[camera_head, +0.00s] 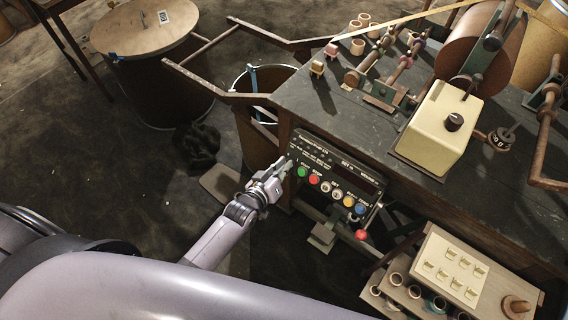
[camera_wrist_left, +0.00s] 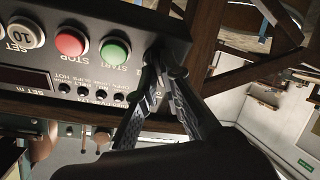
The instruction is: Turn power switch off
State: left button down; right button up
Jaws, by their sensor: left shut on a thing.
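The black control box (camera_head: 330,159) is mounted at the front of the dark table and has a row of coloured buttons. My left gripper (camera_head: 285,163) is at the left end of its face, beside the green START button (camera_head: 303,172). In the left wrist view the fingertips (camera_wrist_left: 166,56) are close together at the panel, next to the green button (camera_wrist_left: 115,51). They are shut on the power switch, which is mostly hidden between them. The red STOP button (camera_wrist_left: 71,43) is one place further along. My right gripper is not in view.
The dark table (camera_head: 300,95) carries a cream box with a black knob (camera_head: 453,122) and winding rollers. A red knob (camera_head: 361,234) hangs below the control box. A cream switch box (camera_head: 440,279) is at lower right. A wooden-topped drum (camera_head: 145,27) stands at upper left.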

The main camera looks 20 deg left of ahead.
pick_arm(q)
jog(key=shift+n, duration=0.6)
jog(key=c, duration=1.7)
grip_release()
jog(key=v, duration=1.2)
jog(key=shift+d, duration=0.1)
